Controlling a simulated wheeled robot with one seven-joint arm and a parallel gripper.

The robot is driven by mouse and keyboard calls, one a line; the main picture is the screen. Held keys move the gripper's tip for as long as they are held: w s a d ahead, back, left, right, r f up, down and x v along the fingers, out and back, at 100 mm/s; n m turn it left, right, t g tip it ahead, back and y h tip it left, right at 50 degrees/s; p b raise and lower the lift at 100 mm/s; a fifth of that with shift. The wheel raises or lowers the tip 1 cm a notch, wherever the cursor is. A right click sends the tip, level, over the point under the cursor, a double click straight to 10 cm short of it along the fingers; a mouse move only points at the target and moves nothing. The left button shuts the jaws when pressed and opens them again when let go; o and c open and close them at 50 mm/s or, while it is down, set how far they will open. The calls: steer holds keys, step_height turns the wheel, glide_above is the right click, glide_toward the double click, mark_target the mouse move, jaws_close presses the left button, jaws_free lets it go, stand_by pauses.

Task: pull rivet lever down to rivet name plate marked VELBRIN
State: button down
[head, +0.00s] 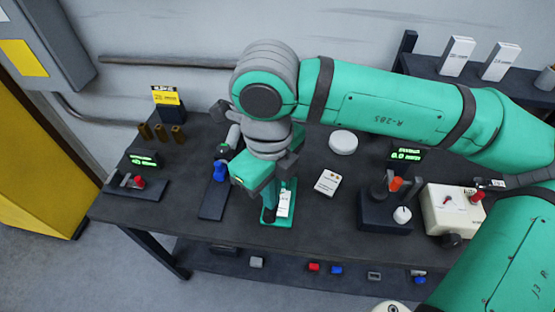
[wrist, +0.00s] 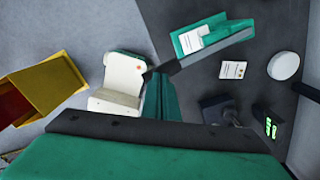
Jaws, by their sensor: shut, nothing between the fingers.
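A teal fixture (head: 291,190) stands near the front middle of the table with a white plate (head: 283,205) on it. In the wrist view, the teal fixture (wrist: 240,27) carries the white plate (wrist: 190,41), with print too small to read, so I cannot confirm VELBRIN. A dark bar (wrist: 195,62) runs along the fixture and looks like its lever. My gripper (head: 267,195) is shut and empty, pointing down over the fixture's left side and hiding part of it. My gripper (wrist: 160,82) also shows in the wrist view, near the dark bar's end; I cannot tell whether they touch.
A blue-knobbed device (head: 219,172) stands left of my gripper. Right are a printed card (head: 327,182), a white disc (head: 343,142), a dark box with knobs (head: 385,213) and a cream control box (head: 455,215). Small dark devices stand at the far left.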

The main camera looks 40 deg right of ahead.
mark_target(270, 213)
steer(key=shift+a+f, duration=0.1)
steer(key=shift+f, duration=0.15)
stand_by(0.3)
steer(key=shift+s+a+f, duration=0.15)
steer(key=shift+a+f, duration=0.05)
steer(key=shift+f, duration=0.35)
steer(key=shift+s+f, duration=0.15)
steer(key=shift+f, duration=0.3)
steer(key=shift+f, duration=0.2)
steer(key=shift+a+f, duration=0.15)
steer(key=shift+f, duration=0.75)
steer(key=shift+a, duration=0.1)
